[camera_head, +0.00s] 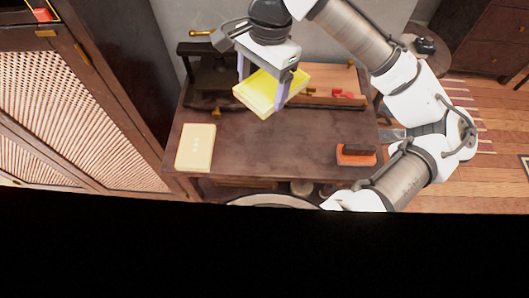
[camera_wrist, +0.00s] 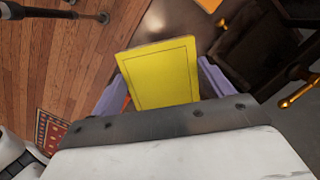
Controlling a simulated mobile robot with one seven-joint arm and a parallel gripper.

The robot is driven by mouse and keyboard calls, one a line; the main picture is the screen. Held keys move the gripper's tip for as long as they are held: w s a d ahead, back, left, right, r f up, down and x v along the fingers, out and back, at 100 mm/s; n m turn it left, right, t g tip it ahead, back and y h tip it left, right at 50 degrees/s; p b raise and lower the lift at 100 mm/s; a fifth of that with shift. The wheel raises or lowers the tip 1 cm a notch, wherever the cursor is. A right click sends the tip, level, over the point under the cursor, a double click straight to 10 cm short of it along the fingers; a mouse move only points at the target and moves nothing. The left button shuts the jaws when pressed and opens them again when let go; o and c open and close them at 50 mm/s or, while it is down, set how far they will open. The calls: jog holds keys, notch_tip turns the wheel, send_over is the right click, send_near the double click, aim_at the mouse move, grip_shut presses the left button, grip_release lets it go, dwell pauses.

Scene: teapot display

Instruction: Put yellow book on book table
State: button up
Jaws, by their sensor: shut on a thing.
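My gripper (camera_head: 265,88) is shut on a yellow book (camera_head: 258,97), which it holds above the dark brown table. The book also shows in the wrist view (camera_wrist: 160,72), between the two purple fingers of my gripper (camera_wrist: 160,85). The dark wooden table (camera_head: 265,150) stands below and has bare room in its middle and front. A pale cream-yellow book (camera_head: 196,147) lies flat at its left front corner. Which table the task calls the book table cannot be told for certain.
An orange and black block-like thing (camera_head: 356,154) lies at the table's right front. A wooden tray (camera_head: 335,84) with small red items is at the back. A dark cabinet with woven doors (camera_head: 85,115) stands left. A round side table (camera_head: 428,58) stands right.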

jog(key=shift+s+a+f, duration=0.1)
jog(key=shift+s+a, duration=0.25)
jog(key=shift+s, duration=0.1)
notch_tip(320, 180, down, 20)
jog(key=shift+b, duration=0.75)
jog(key=shift+f, duration=0.15)
jog(key=o, duration=1.3)
jog(key=r, duration=0.4)
jog(key=w+d+r, duration=0.1)
jog(key=r, duration=0.7)
jog(key=shift+w+d+r, duration=0.1)
jog(key=shift+w+d, duration=0.05)
